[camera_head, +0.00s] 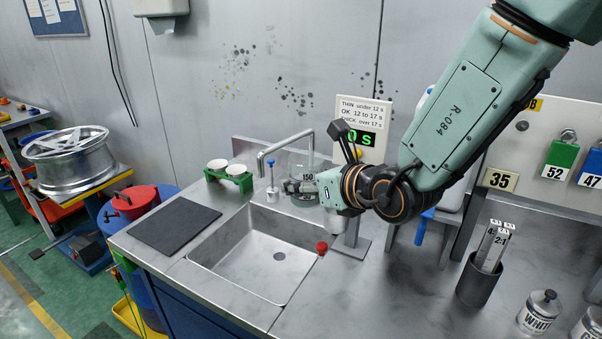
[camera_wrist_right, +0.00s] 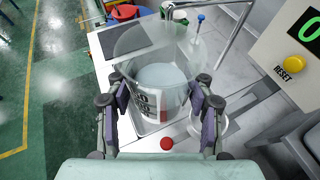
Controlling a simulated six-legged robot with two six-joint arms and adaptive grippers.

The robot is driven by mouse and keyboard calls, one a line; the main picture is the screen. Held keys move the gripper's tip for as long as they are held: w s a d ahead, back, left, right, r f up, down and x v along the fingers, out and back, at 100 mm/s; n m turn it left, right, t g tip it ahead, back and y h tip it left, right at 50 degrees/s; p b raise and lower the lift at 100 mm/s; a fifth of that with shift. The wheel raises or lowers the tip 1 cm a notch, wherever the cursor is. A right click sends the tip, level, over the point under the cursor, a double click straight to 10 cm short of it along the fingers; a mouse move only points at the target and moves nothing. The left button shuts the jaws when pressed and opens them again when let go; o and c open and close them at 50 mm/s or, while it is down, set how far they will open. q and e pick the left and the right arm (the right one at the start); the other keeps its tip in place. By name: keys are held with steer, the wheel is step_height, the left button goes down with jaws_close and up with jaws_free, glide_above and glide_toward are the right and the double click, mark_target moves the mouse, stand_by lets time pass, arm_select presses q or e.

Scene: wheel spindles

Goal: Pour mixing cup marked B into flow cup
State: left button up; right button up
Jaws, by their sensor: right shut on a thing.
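My right gripper (camera_head: 302,187) is shut on a clear mixing cup (camera_head: 306,164) with black volume marks, held above the sink's back right edge. It looks about upright in the head view. In the right wrist view, the cup (camera_wrist_right: 143,108) stands between the two fingers (camera_wrist_right: 162,98), with pale liquid (camera_wrist_right: 160,76) inside. No letter B is readable on it. A small metal cup (camera_head: 337,223), apparently the flow cup, is below and right of the held cup, partly hidden by my gripper. My left gripper is not in view.
The steel sink (camera_head: 268,250) lies in front, with a tap (camera_head: 290,143) beside the held cup. A red ball (camera_head: 321,247) sits at its right edge. A timer panel (camera_head: 362,115) stands behind.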

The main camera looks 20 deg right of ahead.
mark_target(306, 207)
steer(key=shift+s+d, duration=0.1)
steer(key=shift+s, duration=0.15)
steer(key=shift+s+m+y+p, duration=0.2)
steer(key=shift+m+y+p, duration=0.1)
steer(key=shift+m+y, duration=0.15)
steer(key=shift+a+f+m, duration=0.2)
steer(key=shift+a+m, duration=0.1)
steer(key=shift+m, duration=0.15)
steer(key=shift+a+f+m+y, duration=0.15)
steer(key=shift+f+m+y, duration=0.2)
steer(key=shift+m+y, duration=0.1)
steer(key=f, duration=0.1)
steer(key=m+y, duration=0.1)
steer(key=d+f+m+b, duration=0.1)
steer(key=shift+w+f, duration=0.3)
steer(key=shift+w, duration=0.1)
steer(key=shift+s+f+m+y+b, duration=0.25)
steer(key=shift+f+m+y+b, duration=0.35)
steer(key=shift+f+b, duration=0.1)
steer(key=shift+w+a+f+m+t+b, duration=0.1)
steer(key=shift+a+f+m+t+b, duration=0.15)
steer(key=shift+m, duration=0.2)
steer(key=shift+d+f+m+y+b, duration=0.1)
steer(key=shift+d+m+y+b, duration=0.1)
steer(key=shift+m+y+b, duration=0.3)
